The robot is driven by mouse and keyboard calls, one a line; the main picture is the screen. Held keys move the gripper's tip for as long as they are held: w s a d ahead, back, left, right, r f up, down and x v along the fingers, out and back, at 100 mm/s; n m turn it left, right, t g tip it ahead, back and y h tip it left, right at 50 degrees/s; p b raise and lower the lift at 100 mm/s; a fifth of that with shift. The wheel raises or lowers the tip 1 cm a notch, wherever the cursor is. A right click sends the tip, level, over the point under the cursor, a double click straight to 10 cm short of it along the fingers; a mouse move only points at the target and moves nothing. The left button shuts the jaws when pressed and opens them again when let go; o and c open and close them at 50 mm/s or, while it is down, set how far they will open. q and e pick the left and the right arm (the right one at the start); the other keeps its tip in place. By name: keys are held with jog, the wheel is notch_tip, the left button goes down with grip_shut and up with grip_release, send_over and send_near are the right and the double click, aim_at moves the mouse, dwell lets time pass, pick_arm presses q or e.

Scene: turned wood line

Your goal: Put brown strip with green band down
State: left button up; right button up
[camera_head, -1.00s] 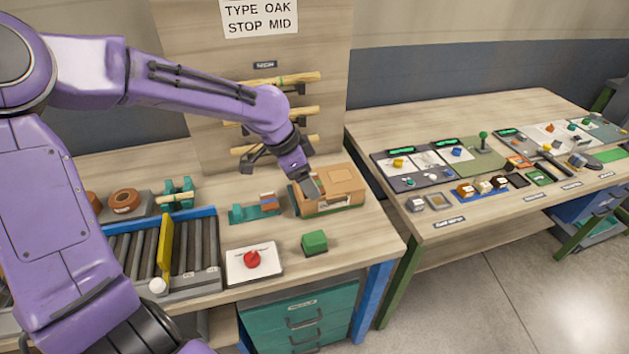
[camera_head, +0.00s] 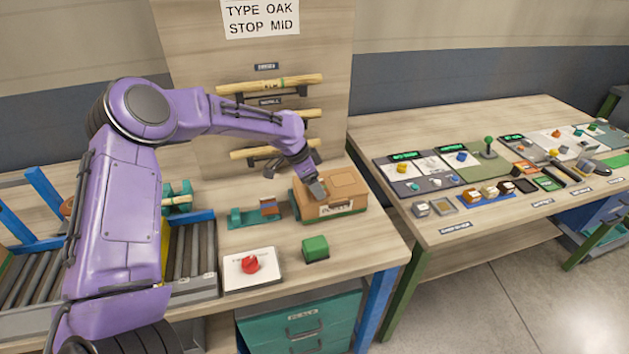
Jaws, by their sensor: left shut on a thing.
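My left gripper (camera_head: 317,190) points down at the top left of a brown wooden box (camera_head: 345,187) on the bench. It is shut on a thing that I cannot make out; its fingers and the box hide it. No brown strip with a green band can be clearly told at the jaws. A light wooden rod with a green band (camera_head: 282,83) lies on the top pegs of the upright board. My right gripper is not in view.
Left of the box stands a teal holder (camera_head: 243,219). In front are a green block (camera_head: 315,247) and a white plate with a red knob (camera_head: 248,266). A roller conveyor (camera_head: 195,245) lies left. A second bench with many small parts stands right.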

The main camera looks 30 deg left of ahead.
pick_arm(q)
jog(key=shift+f, duration=0.5)
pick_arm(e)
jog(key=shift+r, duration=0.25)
pick_arm(q)
jog(key=shift+s+f, duration=0.1)
jog(key=shift+f, duration=0.3)
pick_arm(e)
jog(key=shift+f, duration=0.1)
